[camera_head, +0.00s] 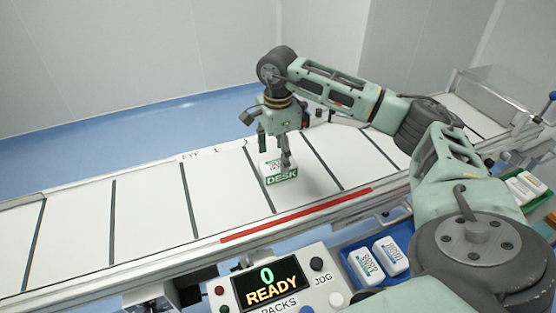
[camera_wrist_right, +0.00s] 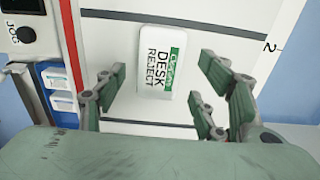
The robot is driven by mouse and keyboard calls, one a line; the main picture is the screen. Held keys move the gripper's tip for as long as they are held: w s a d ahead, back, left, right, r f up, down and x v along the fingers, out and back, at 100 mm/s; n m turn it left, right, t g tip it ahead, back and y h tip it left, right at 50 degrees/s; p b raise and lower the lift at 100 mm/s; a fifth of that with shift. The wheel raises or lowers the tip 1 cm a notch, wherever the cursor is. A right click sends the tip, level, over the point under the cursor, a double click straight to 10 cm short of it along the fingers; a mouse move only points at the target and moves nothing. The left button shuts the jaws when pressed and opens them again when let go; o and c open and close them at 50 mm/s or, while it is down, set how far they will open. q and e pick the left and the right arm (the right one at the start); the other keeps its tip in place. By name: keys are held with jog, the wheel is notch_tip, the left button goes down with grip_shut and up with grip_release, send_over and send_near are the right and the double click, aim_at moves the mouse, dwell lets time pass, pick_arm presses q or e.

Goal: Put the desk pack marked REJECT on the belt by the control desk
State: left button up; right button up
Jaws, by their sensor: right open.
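The white desk pack (camera_head: 281,178) has a green DESK label and lies on the white belt (camera_head: 215,205) in the head view. In the right wrist view the same pack (camera_wrist_right: 162,60) reads DESK REJECT. It lies flat between two dark cross lines of the belt. My right gripper (camera_head: 275,150) is just above the pack, pointing down. In the right wrist view its fingers (camera_wrist_right: 155,92) are spread wide and none is seen closed on the pack. The control desk (camera_head: 285,290) shows 0 READY at the belt's near side. My left gripper is not in view.
A blue tray (camera_head: 350,262) with white packs (camera_head: 366,265) stands right of the control desk. More packs (camera_head: 523,187) sit in a green tray at far right. A red strip (camera_head: 300,215) marks the belt's near edge. The belt to the left is clear.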

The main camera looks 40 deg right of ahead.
aim_at(278, 164)
notch_tip(278, 164, up, 10)
jog(key=b, duration=0.1)
jog(key=shift+f, duration=0.1)
